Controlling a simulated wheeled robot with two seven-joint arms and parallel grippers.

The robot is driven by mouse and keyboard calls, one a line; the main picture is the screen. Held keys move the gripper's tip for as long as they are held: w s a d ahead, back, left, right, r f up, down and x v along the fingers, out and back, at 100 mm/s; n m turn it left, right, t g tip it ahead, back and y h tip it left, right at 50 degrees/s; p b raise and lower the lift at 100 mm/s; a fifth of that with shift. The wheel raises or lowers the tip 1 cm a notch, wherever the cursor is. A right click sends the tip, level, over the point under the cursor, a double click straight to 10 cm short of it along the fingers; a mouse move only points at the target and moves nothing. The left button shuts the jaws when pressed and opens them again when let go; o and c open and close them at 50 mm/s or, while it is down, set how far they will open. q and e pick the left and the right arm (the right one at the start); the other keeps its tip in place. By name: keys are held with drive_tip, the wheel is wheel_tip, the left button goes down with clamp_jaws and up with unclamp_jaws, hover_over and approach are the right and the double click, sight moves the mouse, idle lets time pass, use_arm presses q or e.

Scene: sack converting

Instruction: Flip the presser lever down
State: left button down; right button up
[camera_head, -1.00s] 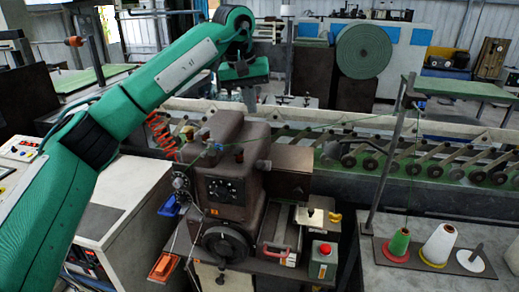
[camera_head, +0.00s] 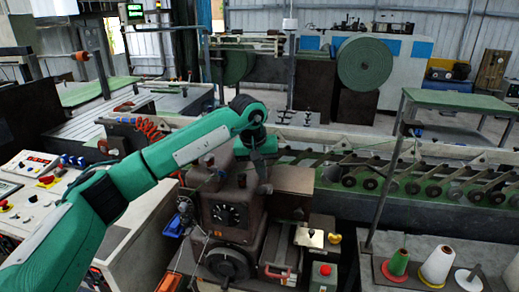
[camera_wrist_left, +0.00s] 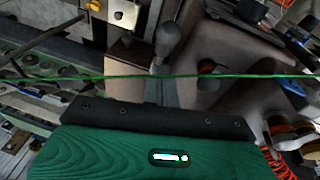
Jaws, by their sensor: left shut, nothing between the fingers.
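The brown sewing machine (camera_head: 226,212) stands in the middle of the head view, with a dial on its front and a black handwheel (camera_head: 228,264) below. My left gripper (camera_head: 264,188) points down at the machine's top, between its main body and the brown box (camera_head: 293,180) at its right. Its fingers are shut and empty. In the left wrist view the grey fingers (camera_wrist_left: 167,45) reach between brown machine parts; I cannot tell if they touch anything. I cannot make out the presser lever clearly; my gripper may hide it. My right gripper is out of view.
A green thread (camera_wrist_left: 230,76) crosses the wrist view close to my fingers. A thread stand with a green spool (camera_head: 398,263) and a white cone (camera_head: 437,266) is at the right. A control panel (camera_head: 30,170) is at the left. A conveyor (camera_head: 440,180) runs behind.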

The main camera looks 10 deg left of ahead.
use_arm(q)
drive_tip(key=shift+s+f, duration=0.35)
drive_tip(key=shift+s, duration=0.05)
drive_tip(key=shift+d+f, duration=0.15)
drive_tip(key=shift+f, duration=0.1)
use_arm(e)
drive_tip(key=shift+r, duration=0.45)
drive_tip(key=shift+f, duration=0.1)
